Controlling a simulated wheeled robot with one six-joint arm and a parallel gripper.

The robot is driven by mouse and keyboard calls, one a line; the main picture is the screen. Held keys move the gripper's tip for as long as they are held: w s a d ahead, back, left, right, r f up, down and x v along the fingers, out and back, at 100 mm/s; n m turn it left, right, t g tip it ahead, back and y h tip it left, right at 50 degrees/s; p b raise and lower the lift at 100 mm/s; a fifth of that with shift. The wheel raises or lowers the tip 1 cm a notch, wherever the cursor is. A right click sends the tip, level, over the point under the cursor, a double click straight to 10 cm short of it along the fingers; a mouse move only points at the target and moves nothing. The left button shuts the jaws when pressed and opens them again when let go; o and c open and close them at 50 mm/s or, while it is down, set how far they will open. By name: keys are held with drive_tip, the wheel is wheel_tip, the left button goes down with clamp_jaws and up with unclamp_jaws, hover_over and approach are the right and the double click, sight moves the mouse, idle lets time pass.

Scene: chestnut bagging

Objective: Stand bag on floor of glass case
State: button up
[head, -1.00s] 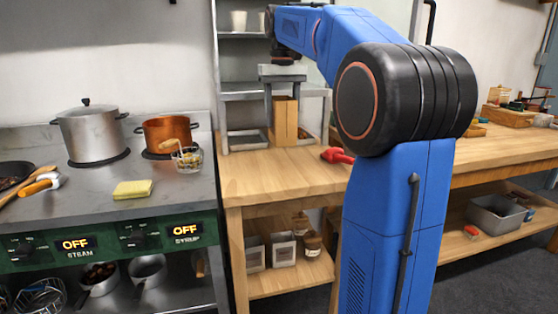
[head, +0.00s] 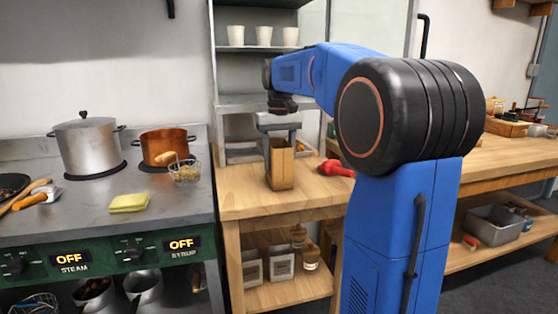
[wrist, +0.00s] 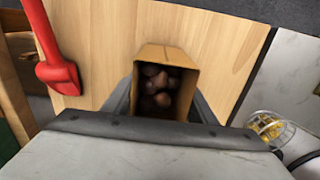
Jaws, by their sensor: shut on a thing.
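My gripper (head: 280,143) is shut on a brown paper bag (head: 281,169), with one finger on each side of it. The bag is upright, over the wooden counter in front of the case. I cannot tell whether its base touches the counter. In the wrist view the bag (wrist: 167,54) is open at the top and holds several dark chestnuts (wrist: 158,88). The case (head: 216,75) is a grey-framed shelf unit with a glass-like pane at the right, at the back of the counter. Its low compartment is partly hidden behind my gripper and the bag.
A red-handled tool (head: 335,168) lies just right of the bag. White cups (head: 264,36) stand on an upper shelf of the case. The stove with a steel pot (head: 87,147), a copper pot (head: 166,146) and a wire basket (head: 184,172) is to the left.

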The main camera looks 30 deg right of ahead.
drive_tip(key=o, duration=0.8)
drive_tip(key=shift+f, duration=0.1)
drive_tip(key=o, duration=0.4)
drive_tip(key=shift+o, duration=0.2)
